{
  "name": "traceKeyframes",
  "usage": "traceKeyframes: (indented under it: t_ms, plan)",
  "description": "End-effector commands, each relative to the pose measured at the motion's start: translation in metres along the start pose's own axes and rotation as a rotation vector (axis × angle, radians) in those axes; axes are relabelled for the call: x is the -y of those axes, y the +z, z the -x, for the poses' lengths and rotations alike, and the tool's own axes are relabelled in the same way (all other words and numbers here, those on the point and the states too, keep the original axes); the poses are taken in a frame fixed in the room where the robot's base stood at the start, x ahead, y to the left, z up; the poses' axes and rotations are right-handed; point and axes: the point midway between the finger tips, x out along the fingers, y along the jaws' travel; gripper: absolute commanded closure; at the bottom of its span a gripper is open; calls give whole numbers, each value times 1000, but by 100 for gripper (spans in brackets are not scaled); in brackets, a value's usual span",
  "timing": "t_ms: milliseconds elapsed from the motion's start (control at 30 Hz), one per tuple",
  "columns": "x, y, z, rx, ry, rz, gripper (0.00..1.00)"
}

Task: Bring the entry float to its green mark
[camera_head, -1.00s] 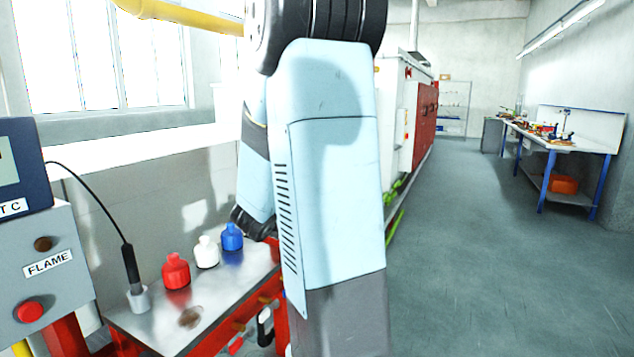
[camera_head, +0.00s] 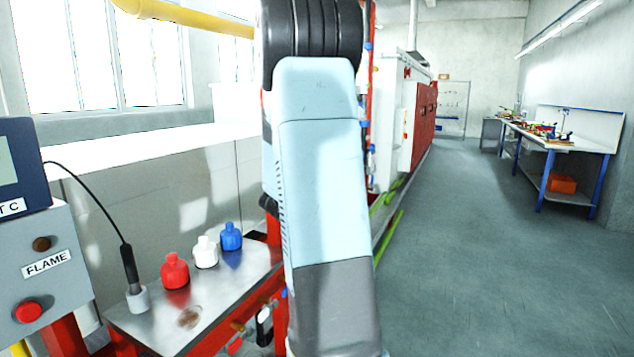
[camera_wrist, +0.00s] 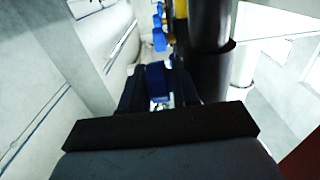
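In the wrist view, my gripper (camera_wrist: 158,92) points along a dark upright pipe, its two dark fingers standing apart. A blue part (camera_wrist: 155,72) shows in the gap between them; I cannot tell whether it lies between the fingers or beyond them. More blue parts (camera_wrist: 159,38) show farther on in a row beside the pipe. In the head view, my arm covers the middle and my gripper is hidden. Small blue fittings (camera_head: 370,150) show on a red upright just right of my arm. I cannot make out the entry float or its green mark.
A metal shelf (camera_head: 215,294) holds a red bottle (camera_head: 175,270), a white bottle (camera_head: 206,252) and a blue bottle (camera_head: 231,237). A grey FLAME panel (camera_head: 50,275) stands at left. The floor (camera_head: 480,260) at right is clear, up to a workbench (camera_head: 560,145).

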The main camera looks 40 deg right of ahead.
Motion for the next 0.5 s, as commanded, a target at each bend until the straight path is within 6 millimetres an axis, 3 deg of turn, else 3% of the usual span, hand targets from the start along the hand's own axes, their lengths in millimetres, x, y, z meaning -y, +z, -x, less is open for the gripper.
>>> traceKeyframes:
  t_ms: [67, 367, 500]
  plan:
    - [0, 0, 0, 0, 0, 0, 71]
    - [0, 0, 0, 0, 0, 0, 100]
    - [0, 0, 0, 0, -1, 0, 100]
